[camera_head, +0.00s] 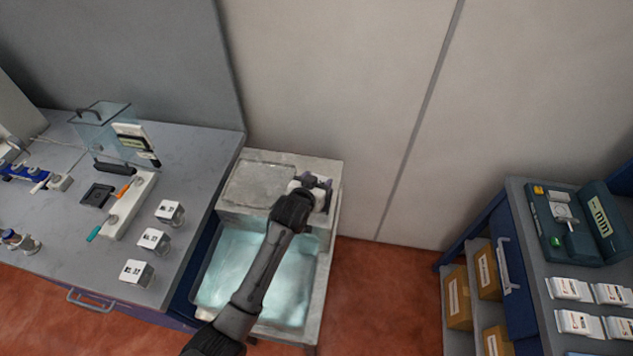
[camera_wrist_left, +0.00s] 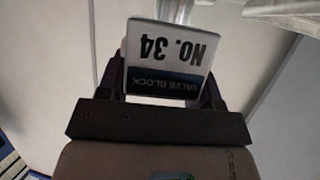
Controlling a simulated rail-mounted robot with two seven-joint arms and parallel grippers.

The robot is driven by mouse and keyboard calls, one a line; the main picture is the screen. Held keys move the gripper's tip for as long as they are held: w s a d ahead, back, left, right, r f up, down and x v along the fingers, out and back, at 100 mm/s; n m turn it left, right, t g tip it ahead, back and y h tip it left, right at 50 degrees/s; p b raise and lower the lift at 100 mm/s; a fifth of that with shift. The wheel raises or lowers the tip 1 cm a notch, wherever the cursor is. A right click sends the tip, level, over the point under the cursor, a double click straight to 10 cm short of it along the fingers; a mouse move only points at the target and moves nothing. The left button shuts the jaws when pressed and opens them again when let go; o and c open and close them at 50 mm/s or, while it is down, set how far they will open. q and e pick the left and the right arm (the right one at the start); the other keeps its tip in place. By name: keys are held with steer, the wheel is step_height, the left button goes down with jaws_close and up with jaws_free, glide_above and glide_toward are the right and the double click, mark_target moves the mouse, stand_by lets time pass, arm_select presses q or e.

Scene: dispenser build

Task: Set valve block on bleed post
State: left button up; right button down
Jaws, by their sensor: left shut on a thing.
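The valve block (camera_wrist_left: 168,55) is a white box labelled "NO. 34" and "VALVE BLOCK" with a dark blue-teal band; it fills the gap between my left gripper's fingers in the left wrist view. My left gripper (camera_wrist_left: 165,90) is shut on it. In the head view my left gripper (camera_head: 317,184) is over the right part of the grey sink unit's back ledge, with a little white showing beside it. An upright metallic piece (camera_wrist_left: 177,10) shows just beyond the block; I cannot tell whether it is the bleed post or touches the block. My right gripper is out of view.
The sink unit (camera_head: 333,215) has a water-filled basin below the ledge. A grey bench (camera_head: 190,250) at left holds several labelled white blocks, a tool tray and a clear case (camera_head: 103,125). A wall stands close behind. A shelf cart (camera_head: 520,225) is at right.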

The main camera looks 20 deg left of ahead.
arm_select(q)
steer(key=shift+r+p, duration=0.15)
steer(key=shift+p, duration=0.25)
stand_by(0.6)
steer(key=shift+f+b, duration=0.35)
steer(key=shift+f, duration=0.35)
steer(key=o, duration=1.1)
steer(key=shift+f, duration=0.1)
